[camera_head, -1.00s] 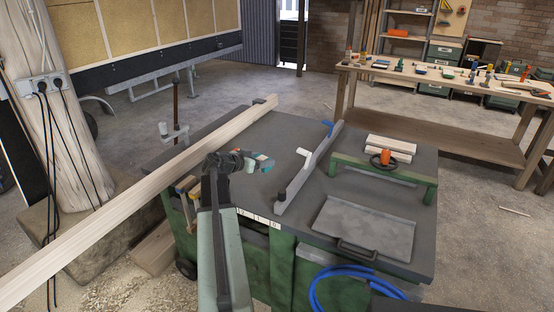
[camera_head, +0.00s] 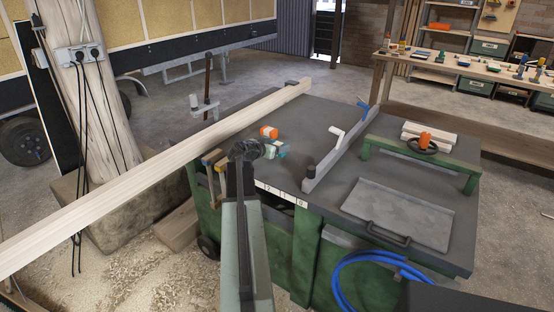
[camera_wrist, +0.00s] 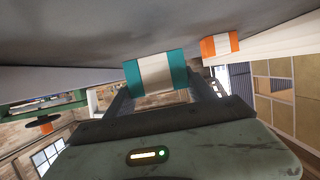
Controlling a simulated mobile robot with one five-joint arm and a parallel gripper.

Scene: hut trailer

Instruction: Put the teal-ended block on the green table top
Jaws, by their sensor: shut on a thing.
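The teal-ended block (camera_head: 281,147) has teal ends and a pale middle. My gripper (camera_head: 268,150) is shut on it, over the near left part of the grey table top (camera_head: 310,126) of a green machine stand (camera_head: 277,250). In the wrist view the block (camera_wrist: 157,75) sits between the fingers, close to the grey surface (camera_wrist: 100,35). I cannot tell whether it touches that surface. An orange-ended block (camera_head: 268,132) is just beyond it on the table top, and also shows in the wrist view (camera_wrist: 220,44).
A long pale beam (camera_head: 150,185) runs along the table's left side. A grey fence (camera_head: 335,155) stands to the right of my gripper. Further right are a green frame (camera_head: 420,160) with a handwheel and a grey plate (camera_head: 400,212). Table top beyond the blocks is clear.

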